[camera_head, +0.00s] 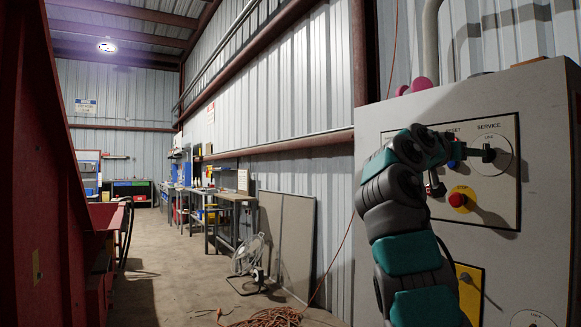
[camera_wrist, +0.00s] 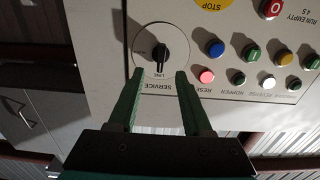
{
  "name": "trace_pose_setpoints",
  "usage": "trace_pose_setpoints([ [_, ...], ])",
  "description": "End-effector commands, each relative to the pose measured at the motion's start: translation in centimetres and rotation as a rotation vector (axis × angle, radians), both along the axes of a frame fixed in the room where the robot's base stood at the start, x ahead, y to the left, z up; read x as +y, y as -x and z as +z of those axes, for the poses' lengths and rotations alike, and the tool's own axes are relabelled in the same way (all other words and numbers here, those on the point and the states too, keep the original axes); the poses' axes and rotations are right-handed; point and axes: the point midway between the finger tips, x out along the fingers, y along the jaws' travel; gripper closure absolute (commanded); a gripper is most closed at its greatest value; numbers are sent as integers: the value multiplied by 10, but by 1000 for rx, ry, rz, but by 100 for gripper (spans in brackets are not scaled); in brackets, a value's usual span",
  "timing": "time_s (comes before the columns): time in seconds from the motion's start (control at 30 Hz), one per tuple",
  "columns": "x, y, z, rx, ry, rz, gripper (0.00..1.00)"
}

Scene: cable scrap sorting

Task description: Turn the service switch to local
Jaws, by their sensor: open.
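The service switch is a black knob on a round pale plate, seen in the wrist view (camera_wrist: 160,52) under the lettering SERVICE and in the head view (camera_head: 488,154) at the upper right of the panel. In the wrist view the knob lies in line with the LINE mark; another mark at its left is too small to read. My gripper (camera_wrist: 156,76) is open and empty. Its two green fingers point at the panel, one each side of the knob's line, with tips near the plate's edge. Contact with the knob is not visible. In the head view my arm partly covers the panel.
A red button on a yellow base (camera_head: 458,200) sits just below the switch. An orange cable (camera_head: 268,318) lies coiled on the floor. A red metal structure (camera_head: 45,200) stands at the left.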

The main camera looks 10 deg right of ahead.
Motion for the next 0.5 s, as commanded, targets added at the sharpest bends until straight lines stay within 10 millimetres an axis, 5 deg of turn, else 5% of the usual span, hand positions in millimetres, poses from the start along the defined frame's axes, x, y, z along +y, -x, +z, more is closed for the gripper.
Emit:
trace_pose_setpoints([
  [0.5, -44, -19, 2, 3, -2, 0, 50],
])
